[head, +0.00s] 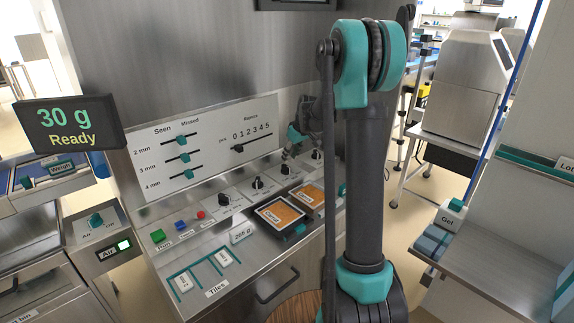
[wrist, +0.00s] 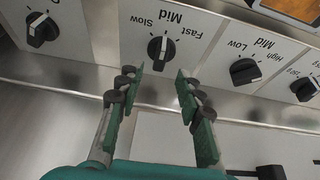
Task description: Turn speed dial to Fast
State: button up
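The speed dial (wrist: 160,50) is a black knob with a white mark, on a pale panel lettered Slow, Mid and Fast, upside down in the wrist view. Its mark lines up roughly with Mid. My gripper (wrist: 159,80) is open and empty. Its two green-padded fingers are apart, just short of the knob, with the knob roughly centred beyond the gap. No contact shows. In the head view my gripper (head: 289,153) hangs over the dial row, close to the speed dial (head: 286,170), and its fingers are small there.
A Low/Mid/High dial (wrist: 245,71) is beside it, with another dial (wrist: 303,89) further along. One more dial (wrist: 41,29) is on the other side. Orange-faced displays (head: 281,214) lie in front of the row. A slider panel (head: 205,150) stands behind.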

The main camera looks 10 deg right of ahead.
aim_at(286, 166)
jog(key=shift+x, duration=2.65)
jog(key=shift+c, duration=0.5)
grip_shut()
